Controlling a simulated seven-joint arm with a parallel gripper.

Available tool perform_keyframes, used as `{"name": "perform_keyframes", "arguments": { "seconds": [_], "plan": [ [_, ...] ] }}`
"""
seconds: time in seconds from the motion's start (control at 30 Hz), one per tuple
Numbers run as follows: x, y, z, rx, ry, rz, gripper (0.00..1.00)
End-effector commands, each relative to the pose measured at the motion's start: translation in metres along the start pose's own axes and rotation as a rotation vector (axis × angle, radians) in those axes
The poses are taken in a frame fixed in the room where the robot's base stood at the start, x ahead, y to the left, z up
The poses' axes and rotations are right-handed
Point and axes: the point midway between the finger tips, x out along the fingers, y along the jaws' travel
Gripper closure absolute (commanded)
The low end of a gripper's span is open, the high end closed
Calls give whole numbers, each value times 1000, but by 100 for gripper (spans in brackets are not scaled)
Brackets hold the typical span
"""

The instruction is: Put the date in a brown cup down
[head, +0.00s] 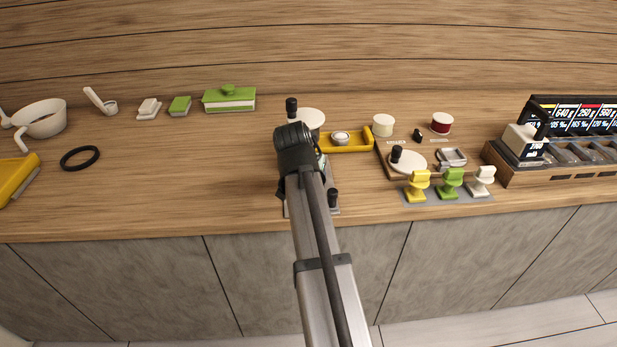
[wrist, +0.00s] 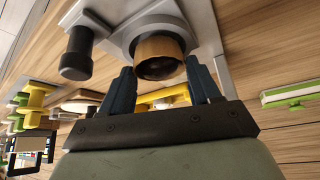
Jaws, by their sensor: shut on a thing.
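My gripper (wrist: 160,78) is shut on the brown cup (wrist: 150,47), with one finger at each side of it in the wrist view. A dark round date (wrist: 158,68) shows at the cup's near end. Behind the cup is a grey metal fixture (wrist: 205,25) with a round seat and a black knob (wrist: 77,58). I cannot tell whether the cup touches the seat. In the head view my gripper (head: 297,150) is over the counter's middle, and my arm hides the cup, the date and most of the fixture (head: 334,180).
A yellow tray (head: 358,142) with a small round item is just right of my gripper.

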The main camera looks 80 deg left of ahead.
Motion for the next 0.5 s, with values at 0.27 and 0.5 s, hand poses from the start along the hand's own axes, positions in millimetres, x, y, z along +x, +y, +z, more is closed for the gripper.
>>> {"name": "perform_keyframes", "arguments": {
  "seconds": [0.27, 0.5],
  "plan": [
    [6, 0, 4, 0, 0, 0, 67],
    [9, 0, 5, 0, 0, 0, 35]
  ]
}}
